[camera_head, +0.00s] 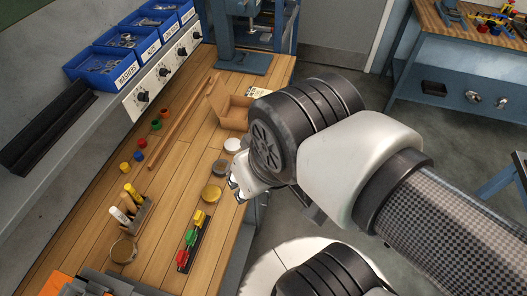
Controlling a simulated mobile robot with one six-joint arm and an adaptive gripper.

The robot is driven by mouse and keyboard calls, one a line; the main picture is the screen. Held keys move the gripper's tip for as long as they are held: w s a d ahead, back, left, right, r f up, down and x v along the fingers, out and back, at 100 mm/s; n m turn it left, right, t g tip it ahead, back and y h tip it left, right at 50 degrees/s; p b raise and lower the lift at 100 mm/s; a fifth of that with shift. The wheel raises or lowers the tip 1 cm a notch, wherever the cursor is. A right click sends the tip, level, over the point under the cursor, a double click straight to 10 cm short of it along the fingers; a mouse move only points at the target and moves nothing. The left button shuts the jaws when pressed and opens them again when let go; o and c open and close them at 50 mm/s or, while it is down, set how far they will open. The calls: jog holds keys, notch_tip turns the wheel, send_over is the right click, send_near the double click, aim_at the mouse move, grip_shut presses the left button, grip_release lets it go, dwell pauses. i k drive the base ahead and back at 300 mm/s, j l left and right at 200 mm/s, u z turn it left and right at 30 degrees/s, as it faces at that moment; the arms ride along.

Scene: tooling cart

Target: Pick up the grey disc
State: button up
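The grey disc (220,168) lies on the wooden bench top, near its right edge. A white disc (232,145) lies just behind it and a gold-brown disc (212,194) lies just in front of it. My gripper (237,189) is at the right edge of the bench, close to the right of the grey disc. Only its pale fingertip parts show; my arm's dark wrist joint hides the rest. I cannot tell how far apart the fingers are. Nothing shows held in it.
An open cardboard box (229,110) stands behind the discs. Red, green and yellow blocks (191,236) sit on a dark strip in front. A wooden holder with markers (132,211) and several small coloured pieces (139,155) are left. Bare bench lies between.

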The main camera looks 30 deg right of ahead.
aim_at(222, 168)
jog(key=i+l+u, duration=0.1)
jog(key=l, duration=0.25)
jog(key=i+l+u, duration=0.1)
jog(key=l, duration=0.3)
jog(key=i+l+u, duration=0.1)
jog(key=i+l, duration=0.15)
jog(key=l, duration=0.15)
jog(key=i+l+u, duration=0.1)
jog(key=l, duration=0.3)
